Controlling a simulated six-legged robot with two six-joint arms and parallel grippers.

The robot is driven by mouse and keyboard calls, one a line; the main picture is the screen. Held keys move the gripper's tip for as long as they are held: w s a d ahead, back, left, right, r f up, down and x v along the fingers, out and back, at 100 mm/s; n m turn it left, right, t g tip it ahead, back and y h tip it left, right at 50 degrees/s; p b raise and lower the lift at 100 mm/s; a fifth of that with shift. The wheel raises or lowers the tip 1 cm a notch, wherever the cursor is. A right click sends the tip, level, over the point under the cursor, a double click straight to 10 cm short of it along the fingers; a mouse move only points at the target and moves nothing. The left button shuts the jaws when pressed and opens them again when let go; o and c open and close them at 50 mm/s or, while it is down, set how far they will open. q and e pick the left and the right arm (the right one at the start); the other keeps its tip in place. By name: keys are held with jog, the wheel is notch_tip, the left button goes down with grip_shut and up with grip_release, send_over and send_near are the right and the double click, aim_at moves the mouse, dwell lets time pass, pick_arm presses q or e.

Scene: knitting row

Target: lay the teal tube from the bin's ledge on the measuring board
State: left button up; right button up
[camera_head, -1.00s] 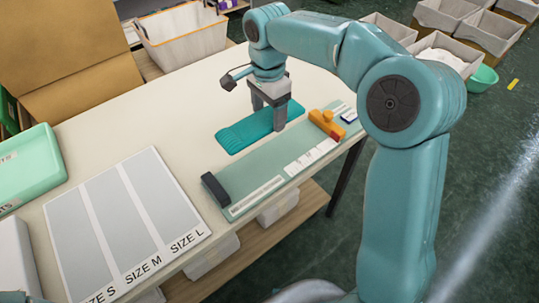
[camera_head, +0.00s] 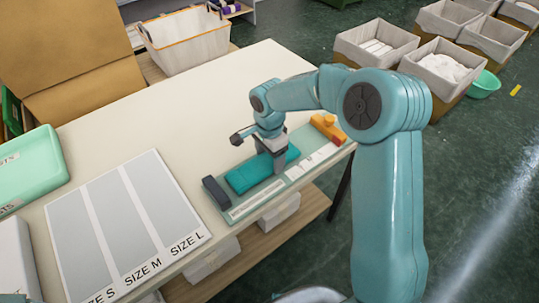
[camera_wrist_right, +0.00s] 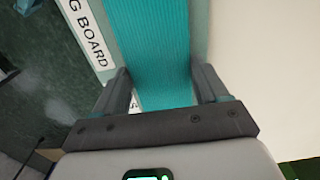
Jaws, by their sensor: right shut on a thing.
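The teal tube (camera_head: 248,176) is a flat, ribbed knitted piece. It lies lengthwise over the measuring board (camera_head: 240,212), its left end near the dark end block (camera_head: 216,192). I cannot tell whether it rests fully on the board. My right gripper (camera_head: 279,166) is shut on the tube toward its right half. In the right wrist view, the tube (camera_wrist_right: 150,45) runs between the two fingers of the right gripper (camera_wrist_right: 166,85), with the lettered board edge (camera_wrist_right: 88,35) beside it. My left gripper is not in view.
An orange slider (camera_head: 327,127) sits at the board's right end. A size chart (camera_head: 128,222) and a green tray (camera_head: 30,172) lie to the left. A white basket (camera_head: 187,38) stands beyond the table. The table middle (camera_head: 180,125) is clear.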

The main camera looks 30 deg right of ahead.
aim_at(269, 159)
jog(key=shift+f, duration=0.15)
jog(key=o, duration=1)
jog(key=shift+r, duration=0.4)
notch_tip(269, 159, up, 12)
jog(key=shift+f, duration=0.15)
